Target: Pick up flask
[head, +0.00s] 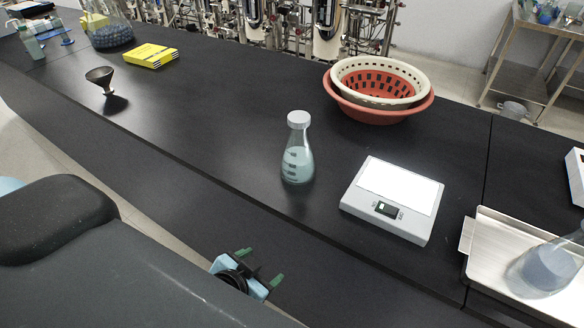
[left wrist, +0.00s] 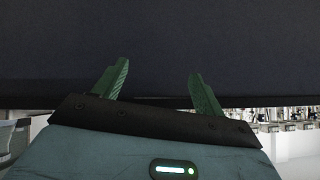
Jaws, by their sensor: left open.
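A clear conical flask (head: 298,150) with a white cap and pale blue liquid stands upright on the black bench, left of the scale. My left gripper (head: 262,268) is low in the head view, in front of the bench edge, below and left of the flask and well apart from it. Its two green fingers are spread with nothing between them. In the left wrist view the open fingers (left wrist: 158,80) face a dark surface, and the flask is not seen. My right gripper is not in view.
A white-topped scale (head: 393,199) stands right of the flask. A metal tray (head: 485,262) holding another flask (head: 546,268) is at the right. Nested baskets (head: 378,88) sit behind. A dark funnel (head: 101,78) and yellow box (head: 151,56) are at left. The bench left of the flask is clear.

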